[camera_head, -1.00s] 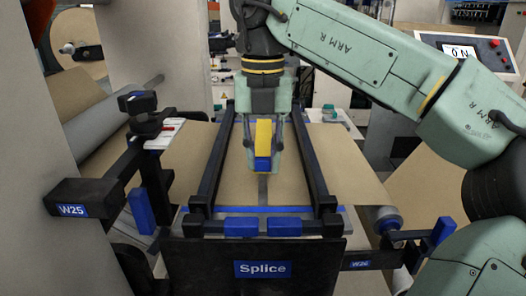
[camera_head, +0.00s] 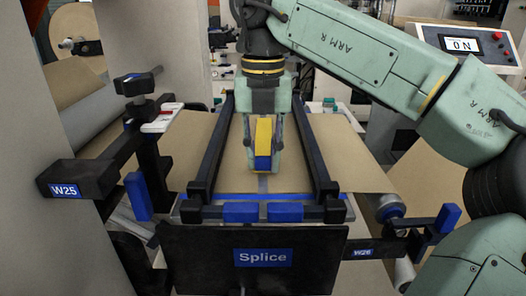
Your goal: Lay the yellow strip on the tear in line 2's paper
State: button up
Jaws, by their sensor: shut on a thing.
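My gripper (camera_head: 263,150) points down over the splice table, between its two dark side rails. It is shut on a block with a yellow upper part, the yellow strip (camera_head: 264,133), and a blue lower part (camera_head: 263,163). The brown paper (camera_head: 225,178) lies flat across the table below. A narrow grey mark (camera_head: 262,184) runs on the paper just in front of the gripper; I cannot tell whether it is the tear. The paper directly under the gripper is hidden. I cannot tell whether the strip touches the paper.
Dark rails (camera_head: 212,150) flank the paper, with blue pads (camera_head: 285,212) at the front bar. The black Splice panel (camera_head: 200,262) hangs in front. The W25 bracket (camera_head: 82,180) stands left, the W26 bracket (camera_head: 362,252) right. A panel (camera_head: 459,47) reads ON.

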jog(key=shift+f, duration=0.3)
dwell(0.7)
jog(key=o, duration=0.8)
jog(key=shift+o, duration=0.2)
